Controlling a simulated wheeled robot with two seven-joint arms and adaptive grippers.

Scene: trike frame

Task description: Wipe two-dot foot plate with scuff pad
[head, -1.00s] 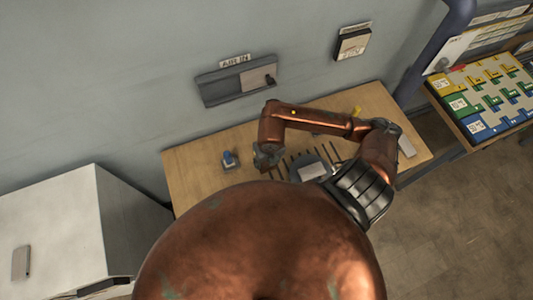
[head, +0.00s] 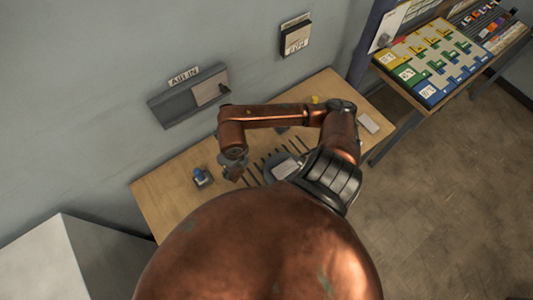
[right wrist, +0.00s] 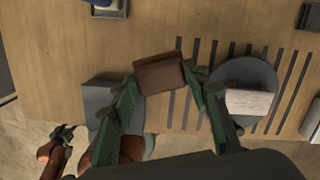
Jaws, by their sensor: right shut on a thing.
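My right gripper (head: 235,168) is over the wooden bench, near the dark slots. In the right wrist view its green fingers (right wrist: 163,95) are shut on a brown rectangular pad (right wrist: 160,77), which appears to be the scuff pad. A grey square piece (right wrist: 100,92) lies by the bench edge, partly behind one finger. A grey rounded piece with a pale block (right wrist: 250,102) is on the other side. I cannot make out two dots on either, so I cannot tell which is the foot plate. My left gripper (right wrist: 63,132) shows small at lower left; its jaws are unclear.
A blue item on a grey base (head: 202,177) stands on the bench (head: 165,190). A grey wall holder (head: 190,97) and a small box (head: 295,38) are on the wall behind. A board of coloured pieces (head: 430,65) is at right. A white cabinet (head: 40,260) is at lower left.

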